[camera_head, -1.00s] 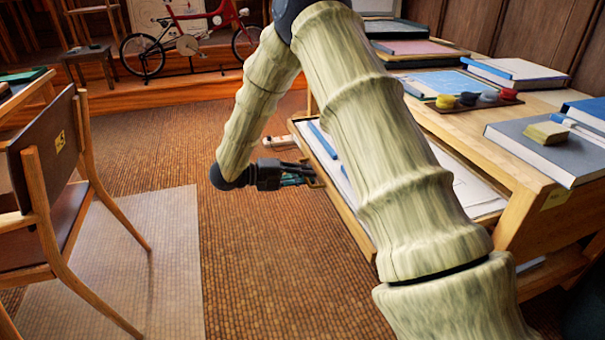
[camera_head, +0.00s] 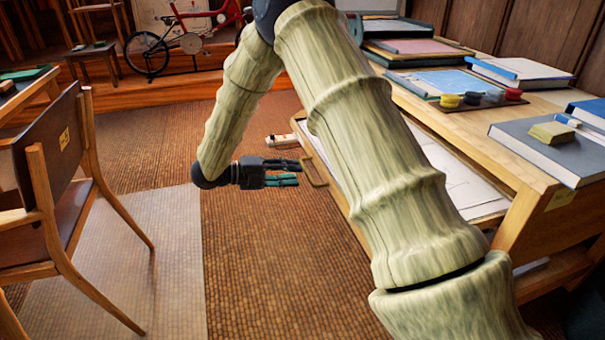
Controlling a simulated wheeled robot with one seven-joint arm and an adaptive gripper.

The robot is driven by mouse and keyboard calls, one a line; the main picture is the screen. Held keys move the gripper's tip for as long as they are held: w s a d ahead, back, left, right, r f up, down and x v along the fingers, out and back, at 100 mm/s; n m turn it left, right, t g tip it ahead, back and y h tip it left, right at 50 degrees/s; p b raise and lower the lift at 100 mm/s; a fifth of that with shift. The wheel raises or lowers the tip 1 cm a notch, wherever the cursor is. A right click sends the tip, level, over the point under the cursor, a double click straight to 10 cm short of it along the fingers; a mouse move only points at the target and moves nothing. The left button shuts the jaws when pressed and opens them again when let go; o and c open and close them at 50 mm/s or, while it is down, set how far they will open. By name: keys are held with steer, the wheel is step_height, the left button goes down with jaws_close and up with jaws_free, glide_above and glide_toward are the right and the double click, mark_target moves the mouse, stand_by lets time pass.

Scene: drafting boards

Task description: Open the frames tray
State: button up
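A wide, shallow wooden tray (camera_head: 346,208) stands pulled out of the desk's left side, with white sheets (camera_head: 452,178) inside. Its brass-coloured handle (camera_head: 314,170) is on the front edge. I cannot read a label that names it the frames tray. My arm crosses in front and hides much of the tray. My gripper (camera_head: 298,172) is just left of the handle, fingers pointing right towards it. The fingers are apart with a gap between them, and nothing shows in their grip. They appear clear of the handle.
The desk top (camera_head: 425,110) holds books, a paint-pot strip (camera_head: 478,101) and a grey book (camera_head: 548,150). A pale object (camera_head: 285,140) lies beyond my gripper. A chair (camera_head: 62,185) stands at left on a pale mat (camera_head: 165,270). Brown floor between is free.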

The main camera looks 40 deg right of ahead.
steer(key=v, duration=0.6)
steer(key=shift+a, duration=0.25)
steer(key=shift+w, duration=0.1)
steer(key=s+f+n+t+y, duration=0.2)
steer(key=f+n+t, duration=0.4)
steer(key=f+n, duration=0.55)
steer(key=s+f+n+t+y, duration=0.2)
steer(key=f+n+t, duration=0.4)
steer(key=f+n, duration=0.55)
steer(key=s+a+f+n+g+y, duration=0.1)
steer(key=s+a+f+n+y, duration=0.25)
steer(key=s+f, duration=0.35)
steer(key=s+a+f+n+g+y, duration=0.25)
steer(key=s+f+n, duration=0.2)
steer(key=s, duration=0.55)
steer(key=s+a+f+n+g+y, duration=0.1)
steer(key=s+a+f+n+y, duration=0.25)
steer(key=s+f, duration=0.35)
steer(key=s+a+r+n+g+y, duration=0.1)
steer(key=s+a+n, duration=0.1)
steer(key=s, duration=0.4)
steer(key=s+a+n+g, duration=0.1)
steer(key=s+n+g, duration=0.15)
steer(key=s, duration=0.45)
step_height(320, 180, up, 34)
steer(key=p, duration=3.4)
steer(key=shift+r+t, duration=0.15)
steer(key=shift+t, duration=0.25)
